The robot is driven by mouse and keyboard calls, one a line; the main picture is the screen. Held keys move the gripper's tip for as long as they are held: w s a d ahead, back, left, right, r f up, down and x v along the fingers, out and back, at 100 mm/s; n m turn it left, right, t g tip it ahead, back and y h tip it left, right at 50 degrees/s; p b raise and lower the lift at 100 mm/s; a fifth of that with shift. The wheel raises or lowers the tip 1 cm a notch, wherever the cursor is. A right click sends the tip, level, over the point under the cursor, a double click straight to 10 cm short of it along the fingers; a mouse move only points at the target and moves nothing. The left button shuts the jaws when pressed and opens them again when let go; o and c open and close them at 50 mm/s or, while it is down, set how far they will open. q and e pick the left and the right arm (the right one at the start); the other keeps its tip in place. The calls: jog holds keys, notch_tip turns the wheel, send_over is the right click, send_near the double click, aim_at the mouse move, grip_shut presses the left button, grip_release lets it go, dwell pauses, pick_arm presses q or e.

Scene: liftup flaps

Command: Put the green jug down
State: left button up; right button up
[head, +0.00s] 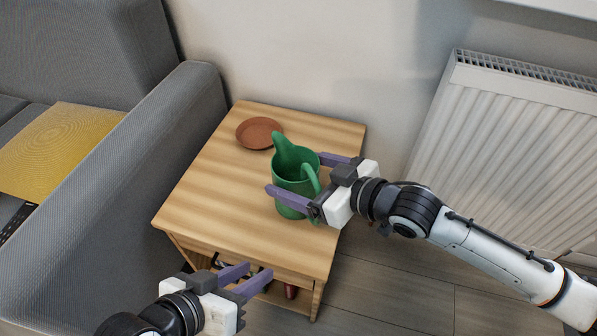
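The green jug (291,166) is upright over the right part of the wooden side table (205,185), near its right edge. Its base appears to rest on the tabletop, though contact is hard to see. Its handle faces my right gripper (295,172). The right gripper's purple fingers are spread wide, one in front of the jug and one behind it, with the handle between them. I see no clear grip on it. My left gripper (260,268) is low in front of the table, empty, its fingers apart.
A brown saucer (259,132) lies at the back of the tabletop. The tabletop's left and middle are clear. A grey sofa (140,165) with a yellow cushion (60,148) stands left. A white radiator (510,150) is on the wall at right. Items sit on the shelf below.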

pick_arm(q)
jog(key=shift+f, duration=0.15)
pick_arm(e)
jog(key=shift+r, duration=0.1)
jog(key=shift+s+d+r, duration=0.1)
jog(key=shift+r, duration=0.1)
pick_arm(q)
jog(key=shift+s+a+f+g+y+p, duration=0.15)
jog(key=shift+s+a+f+y+p, duration=0.15)
jog(key=shift+a+p, duration=0.5)
jog(key=shift+s+a+f+g+y+p, duration=0.15)
jog(key=shift+a+f+y+p, duration=0.2)
jog(key=shift+p, duration=0.8)
pick_arm(e)
jog(key=shift+v, duration=5.8)
